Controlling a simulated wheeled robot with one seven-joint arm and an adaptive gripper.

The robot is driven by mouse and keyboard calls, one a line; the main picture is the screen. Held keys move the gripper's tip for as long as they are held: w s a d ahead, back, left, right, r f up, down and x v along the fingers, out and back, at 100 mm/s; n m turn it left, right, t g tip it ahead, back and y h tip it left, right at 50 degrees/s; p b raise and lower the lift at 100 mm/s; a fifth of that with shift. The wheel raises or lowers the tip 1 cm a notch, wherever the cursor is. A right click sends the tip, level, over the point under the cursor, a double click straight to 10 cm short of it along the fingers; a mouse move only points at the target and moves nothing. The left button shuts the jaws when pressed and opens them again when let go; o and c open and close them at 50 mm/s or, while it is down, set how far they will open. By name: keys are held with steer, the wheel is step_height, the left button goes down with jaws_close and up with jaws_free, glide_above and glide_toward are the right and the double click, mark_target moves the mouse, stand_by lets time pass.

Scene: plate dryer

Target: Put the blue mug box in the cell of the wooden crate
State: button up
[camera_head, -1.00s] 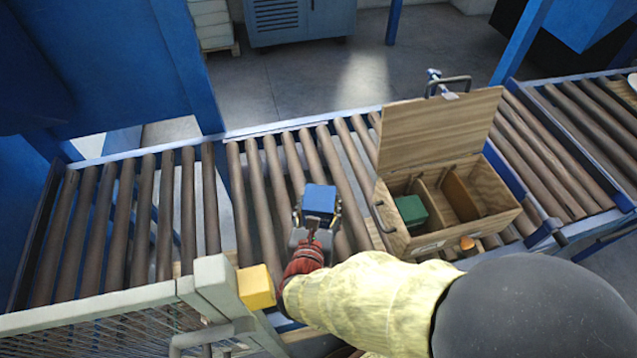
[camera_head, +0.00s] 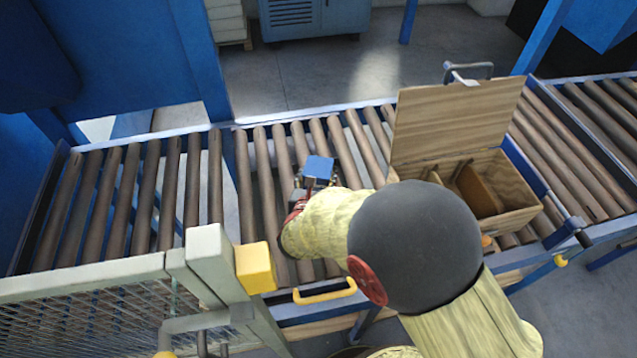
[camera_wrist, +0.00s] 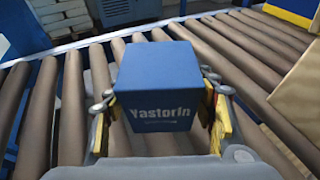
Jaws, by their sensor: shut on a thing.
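The blue mug box (camera_head: 318,168) is held above the roller conveyor, left of the crate. The wrist view shows it large, with white lettering on the blue box face (camera_wrist: 158,88). My gripper (camera_head: 316,180) is shut on it, with yellow-padded fingers on both sides in the wrist view (camera_wrist: 163,120). The wooden crate (camera_head: 520,216) stands on the conveyor to the right, its lid (camera_head: 455,125) raised. Dividers part its inside into cells. My arm hides the crate's left part in the head view.
The roller conveyor (camera_head: 262,195) runs across the scene. A blue machine frame rises at the left. The rollers between box and crate look clear.

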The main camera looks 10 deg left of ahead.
steer(key=shift+w+f+b, duration=0.1)
steer(key=shift+f+b, duration=0.6)
steer(key=shift+f, duration=0.85)
steer(key=shift+f, duration=0.2)
steer(key=o, duration=1.5)
steer(key=shift+o, duration=0.5)
